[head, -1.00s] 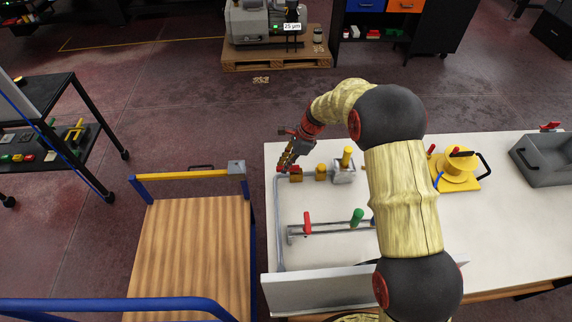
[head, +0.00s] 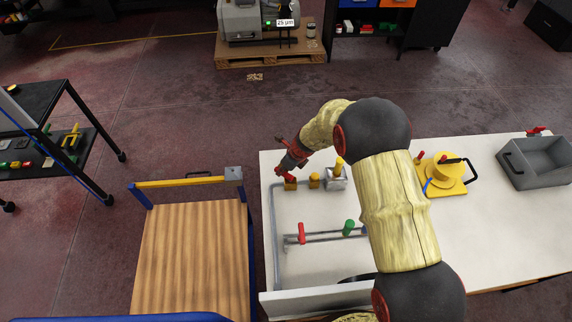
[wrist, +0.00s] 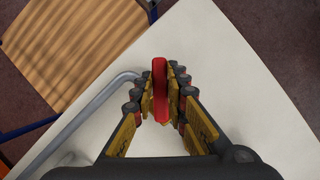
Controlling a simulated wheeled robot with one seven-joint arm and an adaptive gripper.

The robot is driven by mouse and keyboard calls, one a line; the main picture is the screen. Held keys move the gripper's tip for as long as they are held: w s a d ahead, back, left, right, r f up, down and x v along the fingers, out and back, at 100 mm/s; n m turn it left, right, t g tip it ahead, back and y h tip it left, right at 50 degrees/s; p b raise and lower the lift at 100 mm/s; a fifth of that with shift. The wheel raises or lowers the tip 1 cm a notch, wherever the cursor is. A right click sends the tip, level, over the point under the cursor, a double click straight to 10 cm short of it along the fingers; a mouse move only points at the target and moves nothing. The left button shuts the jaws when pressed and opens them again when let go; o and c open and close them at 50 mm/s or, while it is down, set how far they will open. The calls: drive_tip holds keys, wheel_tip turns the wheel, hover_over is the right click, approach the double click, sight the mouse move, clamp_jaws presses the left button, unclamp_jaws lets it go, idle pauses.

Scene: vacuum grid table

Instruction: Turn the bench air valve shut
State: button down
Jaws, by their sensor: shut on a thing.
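The bench air valve has a small brass body (head: 290,185) and a red lever handle (wrist: 160,88). It sits on the grey pipe (head: 272,225) near the far left corner of the white bench. In the wrist view the red handle stands between the two yellow-and-black fingers of my gripper (wrist: 161,95), which are shut on it. In the head view my gripper (head: 283,171) reaches down at the valve from behind. The fingers hide part of the handle, and its exact angle to the pipe is hard to tell there.
A second brass fitting (head: 314,181) and a grey unit with a yellow knob (head: 337,178) stand just right. A rail with red (head: 301,234) and green (head: 349,228) handles lies nearer. A wooden-topped cart (head: 195,255) stands left of the bench. Bare bench lies between pipe and rail.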

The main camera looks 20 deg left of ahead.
drive_tip(key=shift+w+d+r+m+t+h+p, duration=0.1)
drive_tip(key=shift+w+d+m+t+h+p, duration=0.35)
drive_tip(key=shift+m+p, duration=1.8)
drive_tip(key=shift+w+d+f+m+t+h+p, duration=0.15)
drive_tip(key=shift+w+m+t+h+p, duration=0.65)
drive_tip(key=shift+p, duration=2.6)
drive_tip(key=shift+w+d+r+m+t+y+p, duration=0.15)
drive_tip(key=shift+d+m+t+p, duration=0.25)
drive_tip(key=shift+m+p, duration=2)
drive_tip(key=shift+n+p, duration=0.35)
drive_tip(key=shift+p, duration=0.2)
drive_tip(key=c, duration=1.8)
unclamp_jaws()
drive_tip(key=shift+s, duration=0.1)
drive_tip(key=shift+o, duration=0.2)
